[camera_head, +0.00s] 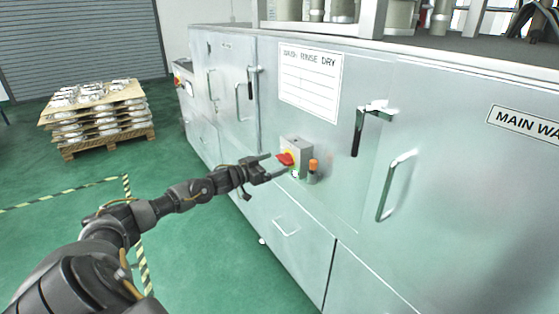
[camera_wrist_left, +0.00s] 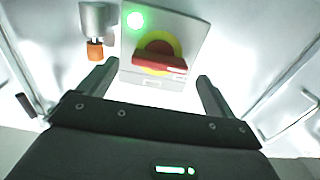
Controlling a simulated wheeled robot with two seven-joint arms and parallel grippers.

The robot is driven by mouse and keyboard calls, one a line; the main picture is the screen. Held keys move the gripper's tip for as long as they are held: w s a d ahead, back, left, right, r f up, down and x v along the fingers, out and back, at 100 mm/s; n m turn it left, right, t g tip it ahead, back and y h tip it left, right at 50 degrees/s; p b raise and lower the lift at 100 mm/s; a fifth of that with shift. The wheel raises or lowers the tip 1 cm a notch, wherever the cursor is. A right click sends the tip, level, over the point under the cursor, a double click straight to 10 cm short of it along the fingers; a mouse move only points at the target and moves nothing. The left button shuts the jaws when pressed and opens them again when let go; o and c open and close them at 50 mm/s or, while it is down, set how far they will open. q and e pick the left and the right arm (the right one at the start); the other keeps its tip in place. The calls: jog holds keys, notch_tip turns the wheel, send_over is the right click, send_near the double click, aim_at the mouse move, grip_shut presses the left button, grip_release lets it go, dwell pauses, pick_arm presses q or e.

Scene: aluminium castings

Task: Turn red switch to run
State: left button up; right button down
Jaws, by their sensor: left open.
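The red switch (camera_head: 285,158) sits on a yellow disc on a small grey box (camera_head: 300,148) fixed to the metal machine front. In the left wrist view the red switch (camera_wrist_left: 158,61) has its handle lying nearly crosswise, slightly tilted, on the grey box (camera_wrist_left: 185,30). My left gripper (camera_head: 275,164) is at the switch. In the left wrist view my left gripper (camera_wrist_left: 155,85) is open, one finger on each side of the red handle, with visible gaps. I cannot tell how deep the fingers reach. My right gripper is not in view.
An orange-tipped grey cylinder (camera_head: 313,168) is mounted right beside the box, and a green light (camera_wrist_left: 135,20) glows on the box. A door handle (camera_head: 395,185) and a latch (camera_head: 368,125) project to the right. A loaded pallet (camera_head: 108,146) stands at the back left.

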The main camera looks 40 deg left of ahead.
aim_at(280, 161)
pick_arm(q)
jog(key=shift+x, duration=1.55)
jog(key=shift+c, duration=0.4)
jog(key=c, duration=0.9)
